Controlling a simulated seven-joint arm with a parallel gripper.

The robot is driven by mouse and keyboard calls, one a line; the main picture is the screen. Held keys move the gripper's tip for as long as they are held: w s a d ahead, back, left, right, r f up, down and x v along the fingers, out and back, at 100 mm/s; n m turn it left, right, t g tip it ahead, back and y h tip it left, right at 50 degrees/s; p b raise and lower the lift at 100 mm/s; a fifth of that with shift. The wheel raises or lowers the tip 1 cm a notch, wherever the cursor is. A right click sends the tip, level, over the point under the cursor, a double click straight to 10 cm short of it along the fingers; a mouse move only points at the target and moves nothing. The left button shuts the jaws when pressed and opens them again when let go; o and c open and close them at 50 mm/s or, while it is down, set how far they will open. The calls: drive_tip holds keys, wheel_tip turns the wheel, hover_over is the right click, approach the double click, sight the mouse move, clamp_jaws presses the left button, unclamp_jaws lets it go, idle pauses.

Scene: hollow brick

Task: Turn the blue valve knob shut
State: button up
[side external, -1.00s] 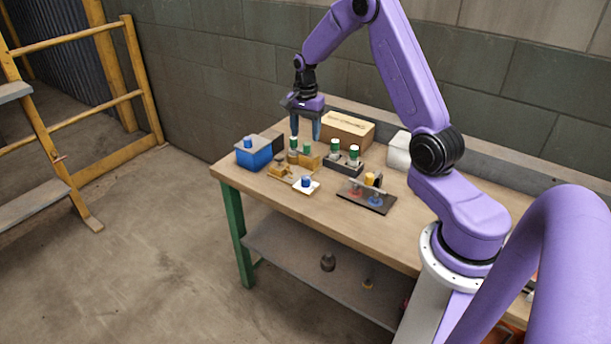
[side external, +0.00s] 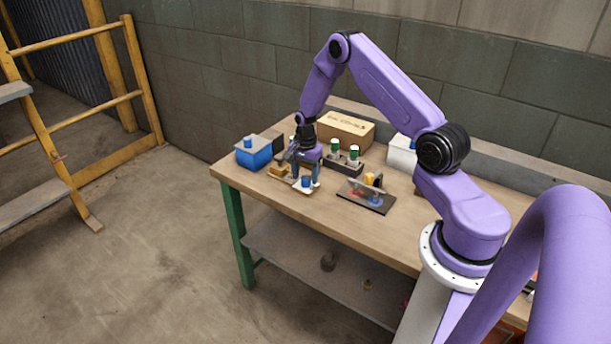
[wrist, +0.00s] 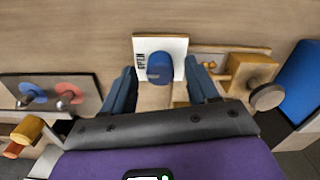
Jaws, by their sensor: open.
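The blue valve knob (side external: 306,181) stands on a small white plate (side external: 296,188) near the table's front edge. In the wrist view the knob (wrist: 160,67) is at upper centre, and its white plate (wrist: 177,45) reads "OPEN" to the left of the knob. My gripper (side external: 305,179) is low over the plate, pointing down. Its open fingers (wrist: 162,72) show on either side of the knob, with a gap visible on each side. Whether a fingertip touches the plate, and which way the knob points, I cannot tell.
A dark board with blue and red knobs (side external: 367,198) lies to the right. A blue box (side external: 254,157) stands left, a brass-coloured block (wrist: 252,76) close by. Green-topped cylinders (side external: 354,152) and a cardboard box (side external: 345,130) are behind.

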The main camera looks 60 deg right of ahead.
drive_tip(key=shift+f, duration=0.35)
drive_tip(key=c, duration=1)
drive_tip(key=shift+c, duration=0.2)
